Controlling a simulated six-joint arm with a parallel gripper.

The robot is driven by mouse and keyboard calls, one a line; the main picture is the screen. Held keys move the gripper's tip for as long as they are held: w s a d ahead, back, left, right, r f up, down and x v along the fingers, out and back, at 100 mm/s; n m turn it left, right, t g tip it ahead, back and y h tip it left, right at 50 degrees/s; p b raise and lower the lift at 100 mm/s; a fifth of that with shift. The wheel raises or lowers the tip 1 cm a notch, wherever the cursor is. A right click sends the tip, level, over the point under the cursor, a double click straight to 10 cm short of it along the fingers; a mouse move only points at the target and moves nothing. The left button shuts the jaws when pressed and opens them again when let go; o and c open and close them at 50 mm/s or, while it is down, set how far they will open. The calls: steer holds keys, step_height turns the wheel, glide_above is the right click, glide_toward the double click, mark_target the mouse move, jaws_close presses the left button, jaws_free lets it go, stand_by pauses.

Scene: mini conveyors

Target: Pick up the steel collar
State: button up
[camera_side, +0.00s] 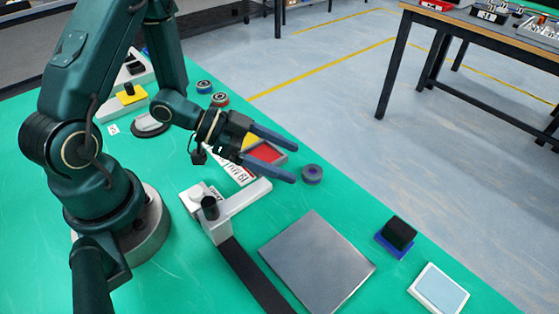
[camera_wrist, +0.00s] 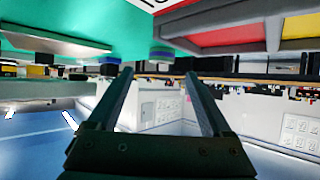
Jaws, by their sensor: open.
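A small round collar (camera_side: 312,174) with a dark centre hole, purplish grey, sits on the green mat; it looks most like the steel collar, but its metal is hard to tell. A purple-blue round shape in the wrist view (camera_wrist: 162,53) seems to be the same piece, just beyond the fingertips. My gripper (camera_side: 291,161) is open and empty, its blue-grey fingers pointing right toward the collar from the left. How high the fingers are above the mat I cannot tell. Both fingers also show in the wrist view (camera_wrist: 158,74), apart with nothing between them.
A tray with red and yellow compartments (camera_side: 283,142) and a printed white card (camera_side: 240,176) lie beneath the gripper. A white conveyor frame (camera_side: 245,198) with a dark belt stands in front. A grey plate (camera_side: 318,262), a black block (camera_side: 399,233) and two rings (camera_side: 204,86) are apart.

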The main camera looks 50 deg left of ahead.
mark_target(312, 171)
steer(key=shift+x, duration=2.5)
steer(key=shift+a+f, duration=0.1)
steer(key=shift+f, duration=0.05)
jaws_close()
